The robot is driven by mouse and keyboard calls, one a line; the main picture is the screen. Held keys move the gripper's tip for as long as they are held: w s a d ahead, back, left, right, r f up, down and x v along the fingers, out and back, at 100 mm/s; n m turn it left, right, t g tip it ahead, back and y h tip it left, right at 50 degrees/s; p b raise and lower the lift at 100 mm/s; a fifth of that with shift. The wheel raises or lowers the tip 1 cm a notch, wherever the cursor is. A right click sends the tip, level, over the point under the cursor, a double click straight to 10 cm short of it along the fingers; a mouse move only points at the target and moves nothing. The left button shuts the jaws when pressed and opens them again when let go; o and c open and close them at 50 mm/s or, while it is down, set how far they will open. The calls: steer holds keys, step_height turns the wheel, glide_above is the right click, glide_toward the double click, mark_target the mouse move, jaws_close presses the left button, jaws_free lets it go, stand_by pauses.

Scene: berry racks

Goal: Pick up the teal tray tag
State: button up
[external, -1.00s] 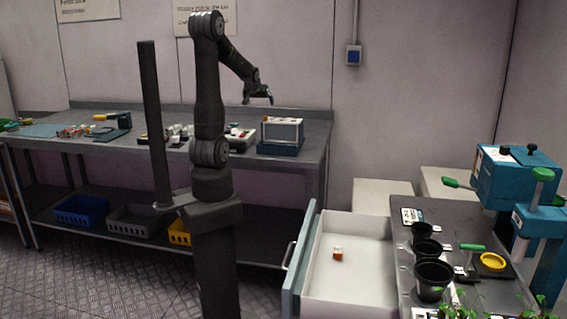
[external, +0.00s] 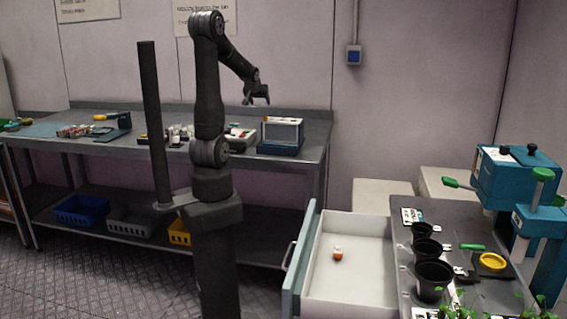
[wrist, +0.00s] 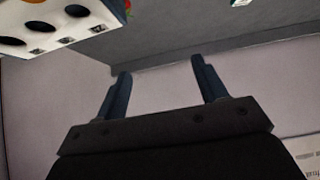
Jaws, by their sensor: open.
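A small white-and-teal piece (wrist: 240,2) is cut off by the top edge of the wrist view; it may be the teal tray tag, but too little shows to be sure. A small green-teal spot (external: 234,125) shows on the back bench in the external view, behind the white rack. My gripper (external: 256,99) is open and empty, held above the bench, left of the boxy blue-grey unit. In the wrist view its two fingers (wrist: 161,78) are spread wide with nothing between them.
A white rack (wrist: 48,36) with round holes is at the wrist view's upper left; it stands on the bench (external: 75,146). The blue-grey unit (external: 283,134) stands to its right. An open drawer (external: 350,285) and black pots (external: 433,283) are at the front right.

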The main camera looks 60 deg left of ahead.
steer(key=m+g+h, duration=0.2)
steer(key=g+h, duration=0.3)
glide_above(234, 124)
steer(key=a, duration=0.1)
step_height(234, 124, down, 11)
steer(key=shift+s+r, duration=0.1)
steer(key=shift+r, duration=0.1)
steer(key=shift+w+f, duration=0.15)
steer(key=shift+f, duration=1.2)
steer(key=shift+w+f, duration=0.15)
steer(key=shift+f, duration=1.2)
steer(key=shift+c, duration=0.4)
steer(key=c, duration=1)
